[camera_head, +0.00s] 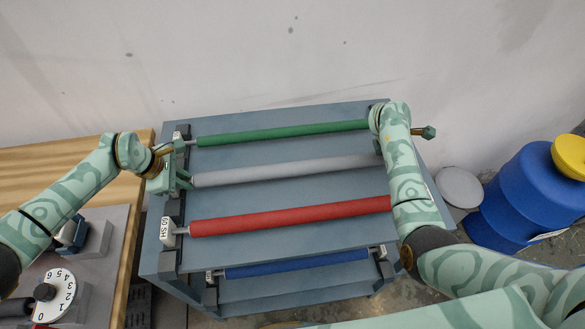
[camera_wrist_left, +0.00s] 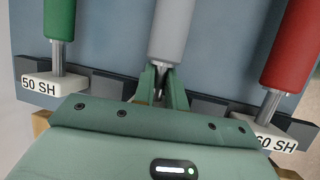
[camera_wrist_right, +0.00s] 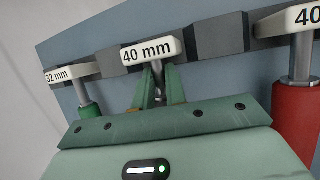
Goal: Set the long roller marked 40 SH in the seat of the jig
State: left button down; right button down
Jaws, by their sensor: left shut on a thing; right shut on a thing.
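A long grey roller (camera_head: 285,169) lies across the blue-grey rack between a green and a red roller. My left gripper (camera_head: 182,180) is shut on its left shaft, also seen in the left wrist view (camera_wrist_left: 163,83). My right gripper (camera_wrist_right: 155,85) is shut on its other shaft, just beside a white tag reading 40 mm (camera_wrist_right: 152,50). In the head view my right arm hides that end. The grey roller's left tag is hidden behind my left gripper, so I cannot read its SH mark. I cannot tell whether the roller is lifted off its supports. I cannot identify the jig surely.
The green roller (camera_head: 282,133) is tagged 50 SH and 32 mm; the red roller (camera_head: 290,216) is tagged 60 SH. A blue roller (camera_head: 297,263) lies lower in front. A wooden bench (camera_head: 60,158) with a numbered dial (camera_head: 55,294) stands left. A blue barrel (camera_head: 515,205) stands right.

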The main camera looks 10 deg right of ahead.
pick_arm(q)
jog(key=shift+w+r, duration=0.1)
jog(key=shift+r, duration=0.05)
pick_arm(e)
jog(key=shift+r, duration=0.1)
